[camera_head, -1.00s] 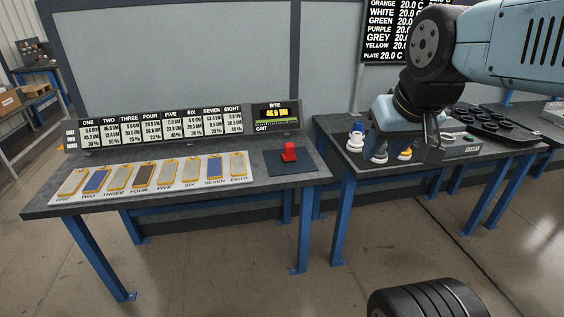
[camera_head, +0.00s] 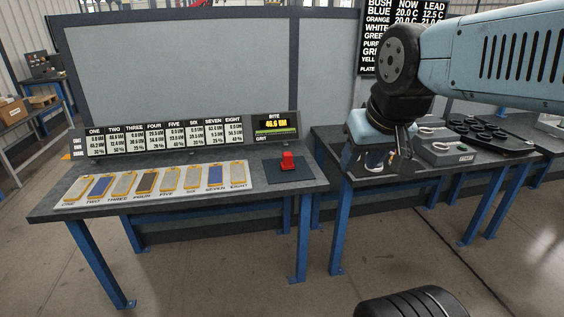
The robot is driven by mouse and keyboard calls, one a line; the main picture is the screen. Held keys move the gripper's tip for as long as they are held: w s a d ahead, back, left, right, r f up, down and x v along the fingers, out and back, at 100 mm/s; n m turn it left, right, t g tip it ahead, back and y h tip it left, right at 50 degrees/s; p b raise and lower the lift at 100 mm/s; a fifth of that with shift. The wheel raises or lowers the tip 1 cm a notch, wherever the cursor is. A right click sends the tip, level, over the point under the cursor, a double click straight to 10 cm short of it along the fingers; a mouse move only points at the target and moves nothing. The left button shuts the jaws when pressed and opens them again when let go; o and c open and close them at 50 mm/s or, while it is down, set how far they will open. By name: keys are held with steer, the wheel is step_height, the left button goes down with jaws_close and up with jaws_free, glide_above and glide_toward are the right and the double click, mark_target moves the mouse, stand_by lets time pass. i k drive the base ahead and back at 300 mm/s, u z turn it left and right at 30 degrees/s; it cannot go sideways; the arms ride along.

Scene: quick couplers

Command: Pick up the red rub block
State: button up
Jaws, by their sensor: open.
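The red rub block (camera_head: 287,161) stands on a dark square pad (camera_head: 290,172) at the right end of the left table. My gripper (camera_head: 375,165) is to the right of the block, over the left part of the neighbouring table, and points down. It is apart from the block. Its fingers are small and partly hidden by its own body, and nothing red is in it.
A pale board (camera_head: 255,185) with several coloured strips lies left of the block. A display panel (camera_head: 170,138) stands along the back edge. The right table holds a grey box (camera_head: 447,154) and a black tray (camera_head: 490,137). A gap separates the two tables.

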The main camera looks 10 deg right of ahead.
mark_target(287, 163)
steer(key=i, duration=1)
